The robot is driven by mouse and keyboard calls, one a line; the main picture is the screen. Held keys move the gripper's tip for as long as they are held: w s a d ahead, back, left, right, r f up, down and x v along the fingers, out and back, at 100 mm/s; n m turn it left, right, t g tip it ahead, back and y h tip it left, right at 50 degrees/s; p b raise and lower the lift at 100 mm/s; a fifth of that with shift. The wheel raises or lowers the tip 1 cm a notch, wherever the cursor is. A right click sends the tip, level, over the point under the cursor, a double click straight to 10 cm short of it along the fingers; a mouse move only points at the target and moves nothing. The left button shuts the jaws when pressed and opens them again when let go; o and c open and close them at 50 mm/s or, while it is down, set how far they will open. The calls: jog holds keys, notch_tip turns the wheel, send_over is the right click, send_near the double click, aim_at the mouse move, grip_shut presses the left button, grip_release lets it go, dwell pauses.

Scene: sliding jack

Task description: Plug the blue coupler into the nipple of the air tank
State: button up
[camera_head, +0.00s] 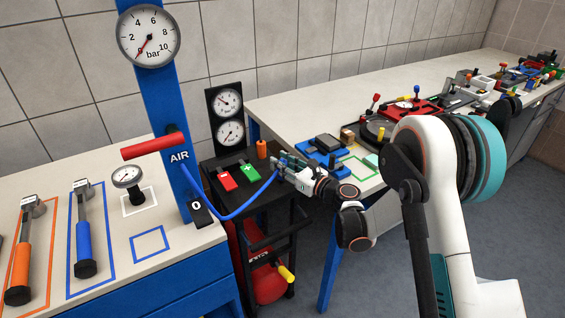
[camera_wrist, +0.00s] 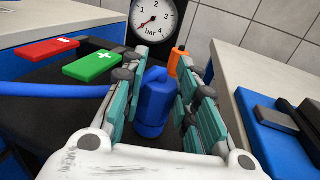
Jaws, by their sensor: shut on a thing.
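The blue coupler (camera_wrist: 155,102) is a ribbed-looking blue cylinder with a narrower top. In the wrist view it sits between the teal pads of my gripper (camera_wrist: 155,90), which is shut on it. A blue hose (camera_head: 238,212) runs from the AIR post to my gripper (camera_head: 283,164) in the head view; it also enters from the left in the wrist view (camera_wrist: 50,90). A red tank (camera_head: 268,284) stands low under the black stand. I cannot make out its nipple. In the head view the coupler is mostly hidden by the fingers.
The AIR post (camera_head: 165,100) with a red lever (camera_head: 152,147) is at left. A cluttered bench (camera_head: 310,105) lies to the right.

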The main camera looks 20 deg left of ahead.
jog(key=shift+d+f, duration=0.1)
jog(key=shift+f, duration=0.15)
jog(key=o, duration=1.2)
jog(key=shift+d, duration=0.1)
